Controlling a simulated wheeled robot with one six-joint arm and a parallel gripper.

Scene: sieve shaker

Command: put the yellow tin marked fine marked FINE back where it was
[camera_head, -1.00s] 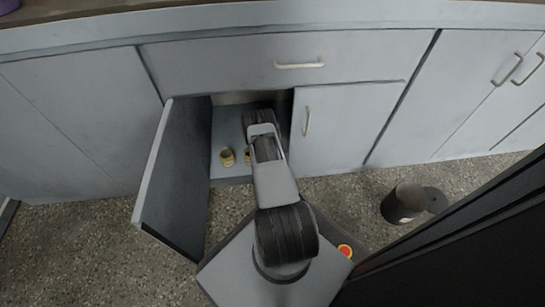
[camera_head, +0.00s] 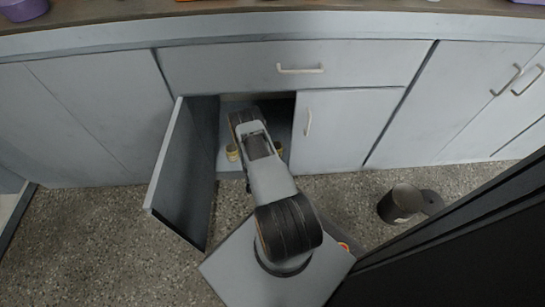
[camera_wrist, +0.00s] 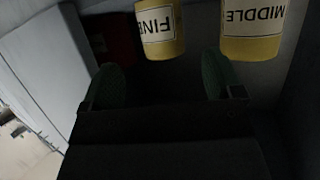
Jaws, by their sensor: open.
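The yellow tin marked FINE (camera_wrist: 162,32) shows in the wrist view, its label upside down in the picture. A yellow tin marked MIDDLE (camera_wrist: 250,35) is to its right, a little apart. My gripper (camera_wrist: 160,82) is open and empty, its two green-padded fingers below the FINE tin in the picture. In the head view my gripper is hidden inside the open cabinet.
The cabinet's left door (camera_head: 182,170) stands open beside my arm; the right door (camera_head: 340,130) is shut, as is the drawer (camera_head: 290,65) above. A dark red thing (camera_wrist: 115,35) is left of the FINE tin in the wrist view. A dark round bin (camera_head: 400,203) stands on the floor.

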